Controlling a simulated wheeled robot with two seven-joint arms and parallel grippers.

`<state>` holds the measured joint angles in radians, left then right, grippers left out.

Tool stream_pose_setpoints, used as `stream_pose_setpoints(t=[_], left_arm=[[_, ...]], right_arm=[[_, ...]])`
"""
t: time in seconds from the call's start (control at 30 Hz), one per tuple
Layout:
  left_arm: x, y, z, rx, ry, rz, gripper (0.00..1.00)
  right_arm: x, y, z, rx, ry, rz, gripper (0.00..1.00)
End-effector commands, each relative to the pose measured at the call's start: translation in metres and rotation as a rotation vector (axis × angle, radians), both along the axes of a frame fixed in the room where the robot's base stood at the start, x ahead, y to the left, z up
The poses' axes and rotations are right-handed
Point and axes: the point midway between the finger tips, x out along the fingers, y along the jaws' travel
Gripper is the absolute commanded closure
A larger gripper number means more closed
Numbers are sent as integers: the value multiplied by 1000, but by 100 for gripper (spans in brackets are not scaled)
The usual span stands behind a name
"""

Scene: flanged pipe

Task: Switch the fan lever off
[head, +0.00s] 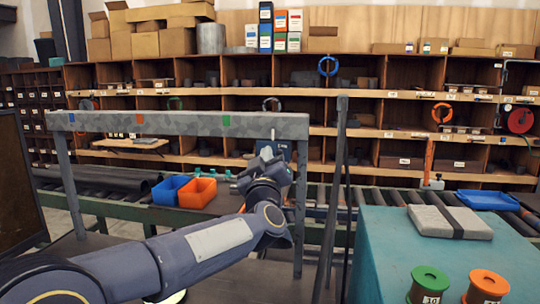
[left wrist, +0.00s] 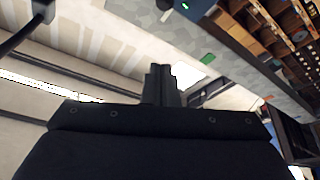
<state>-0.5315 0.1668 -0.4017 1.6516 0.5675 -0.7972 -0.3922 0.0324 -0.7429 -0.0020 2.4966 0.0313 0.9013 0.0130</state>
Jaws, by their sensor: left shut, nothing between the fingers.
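I cannot clearly make out the fan lever in either view. A small dark box (head: 285,147) shows under the beam's right end, partly hidden by my left gripper (head: 267,154). That gripper is raised just below the beam, beside the right post. In the left wrist view its fingers (left wrist: 160,84) are together and empty. The beam (left wrist: 240,72) with a green mark (left wrist: 208,58) lies beyond them. My right gripper is out of view.
A dark thin upright (head: 335,190) stands right of the frame. Blue (head: 170,190) and orange (head: 198,193) bins sit on the roller conveyor behind. A teal table (head: 385,250) at the right bears a grey slab (head: 450,221) and two spools. Shelving fills the back.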

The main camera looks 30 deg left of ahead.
Motion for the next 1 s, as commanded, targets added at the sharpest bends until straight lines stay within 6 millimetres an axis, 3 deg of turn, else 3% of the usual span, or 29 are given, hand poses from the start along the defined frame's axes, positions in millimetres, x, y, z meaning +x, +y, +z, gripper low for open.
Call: stream_pose_setpoints(t=[0.4, 0.63, 1.0], left_arm=[[75, 33, 32, 5, 3, 3, 100], [79, 18, 0, 2, 3, -2, 100], [79, 15, -7, 0, 0, 0, 100]], right_arm=[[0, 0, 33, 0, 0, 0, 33], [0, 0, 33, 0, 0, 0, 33], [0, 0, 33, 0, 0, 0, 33]])
